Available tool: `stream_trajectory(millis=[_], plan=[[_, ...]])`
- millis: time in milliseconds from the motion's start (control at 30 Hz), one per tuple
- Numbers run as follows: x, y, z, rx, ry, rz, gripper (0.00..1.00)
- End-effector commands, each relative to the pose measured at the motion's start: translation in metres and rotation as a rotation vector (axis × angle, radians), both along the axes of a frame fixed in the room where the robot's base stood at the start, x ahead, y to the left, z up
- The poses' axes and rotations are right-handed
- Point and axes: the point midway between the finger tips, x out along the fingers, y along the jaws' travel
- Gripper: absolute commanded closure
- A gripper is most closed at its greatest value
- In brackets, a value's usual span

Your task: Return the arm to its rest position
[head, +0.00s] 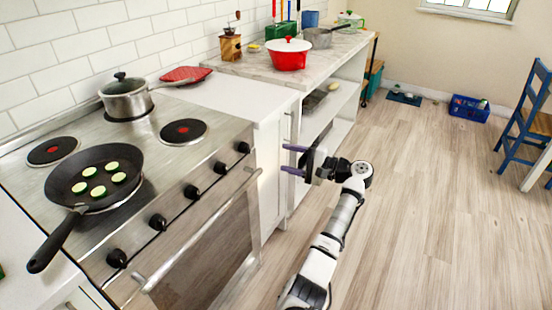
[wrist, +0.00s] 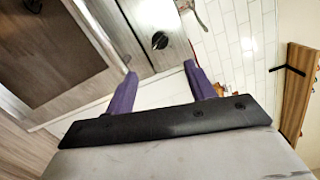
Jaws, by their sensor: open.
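My gripper (head: 291,160) is at the end of my arm, which stretches forward from the bottom of the head view. Its purple fingers point left, in front of the white cabinet between the stove and the open shelving. In the wrist view my gripper (wrist: 160,80) shows two purple fingers spread apart with nothing between them. The gripper is open and empty. I cannot tell its exact distance from the cabinet front.
The stove (head: 205,155) with its oven handle stands left of my arm. A frying pan (head: 93,178) with several green slices sits on it, beside a lidded pot (head: 126,100). A red pot (head: 288,57) stands on the counter.

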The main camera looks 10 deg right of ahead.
Motion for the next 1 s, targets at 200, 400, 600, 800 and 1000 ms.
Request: stream_trajectory(millis=[200,400,600,800,1000], plan=[[-0.005,-0.008,0.001,0.000,-0.001,0.000,0.45],[-0.005,-0.008,0.001,0.000,0.000,0.000,0.45],[-0.001,0.006,-0.009,-0.137,-0.023,-0.043,0.45],[0.004,0.040,-0.022,-0.607,-0.175,-0.189,0.45],[-0.014,0.073,0.010,-1.089,-0.453,-0.346,0.45]])
